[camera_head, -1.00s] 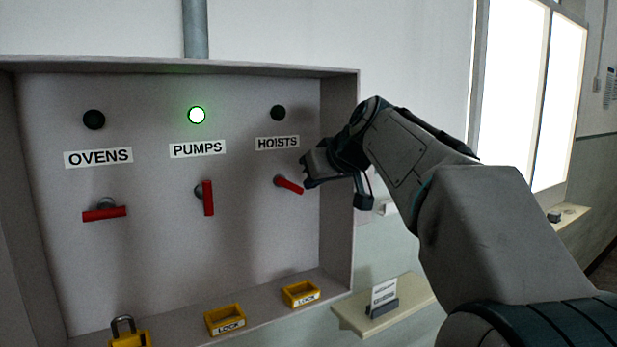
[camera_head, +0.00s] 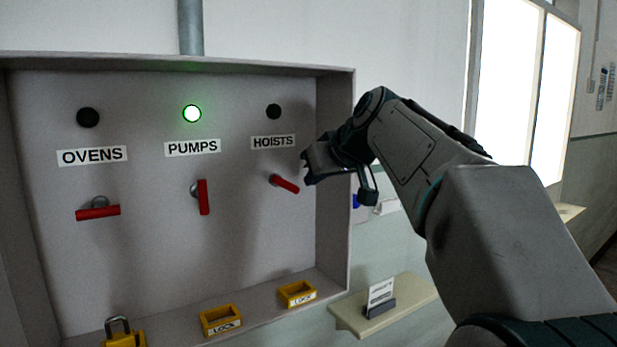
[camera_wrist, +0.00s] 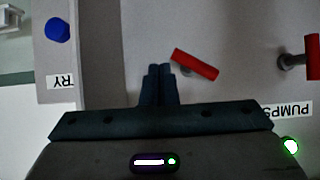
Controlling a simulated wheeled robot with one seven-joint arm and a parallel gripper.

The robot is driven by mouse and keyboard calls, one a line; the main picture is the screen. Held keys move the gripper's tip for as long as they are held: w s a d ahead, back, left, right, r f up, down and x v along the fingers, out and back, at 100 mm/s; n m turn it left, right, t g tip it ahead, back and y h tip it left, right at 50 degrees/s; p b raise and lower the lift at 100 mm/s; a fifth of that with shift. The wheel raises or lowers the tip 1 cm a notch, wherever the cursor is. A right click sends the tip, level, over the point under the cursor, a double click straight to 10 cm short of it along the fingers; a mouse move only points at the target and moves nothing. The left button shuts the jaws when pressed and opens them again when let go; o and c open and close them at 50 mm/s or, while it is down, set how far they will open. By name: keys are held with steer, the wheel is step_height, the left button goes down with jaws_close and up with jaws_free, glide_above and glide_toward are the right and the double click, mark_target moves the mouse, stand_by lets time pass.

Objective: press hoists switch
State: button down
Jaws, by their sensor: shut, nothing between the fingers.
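The hoists switch (camera_head: 285,183) is a red lever under the HOISTS label (camera_head: 273,142). It is tilted, its right end lower in the head view, and the round lamp (camera_head: 273,111) above the label is dark. My gripper (camera_head: 308,168) is just right of the lever in the head view. In the wrist view, my shut, empty fingers (camera_wrist: 158,72) point toward the panel, and the red lever (camera_wrist: 195,64) shows just beyond and right of the tips. A small gap shows between them; I cannot tell the depth.
The pumps switch (camera_head: 203,197) stands upright under a lit green lamp (camera_head: 192,113). The ovens switch (camera_head: 98,212) lies level under a dark lamp. Yellow lock boxes (camera_head: 221,320) and a padlock (camera_head: 122,334) sit on the bottom ledge. The box's right wall (camera_head: 336,190) is near my gripper.

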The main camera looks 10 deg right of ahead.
steer(key=v, duration=1.1)
steer(key=shift+s+d, duration=0.15)
steer(key=shift+s, duration=0.2)
steer(key=shift+r, duration=0.15)
steer(key=s+a+f+m+g+h, duration=0.1)
steer(key=s+a+f+g, duration=0.15)
steer(key=f, duration=0.85)
steer(key=s+a+f+m+g, duration=0.1)
steer(key=s+f+m+g, duration=0.15)
steer(key=f, duration=0.95)
steer(key=s+a+f+g+h, duration=0.1)
steer(key=s+f, duration=0.5)
steer(key=f, duration=0.3)
steer(key=s+a+f+g+h, duration=0.1)
steer(key=s+f, duration=0.5)
steer(key=f, duration=0.3)
steer(key=shift+f+g, duration=0.25)
steer(key=shift+g, duration=0.15)
steer(key=shift+s, duration=0.1)
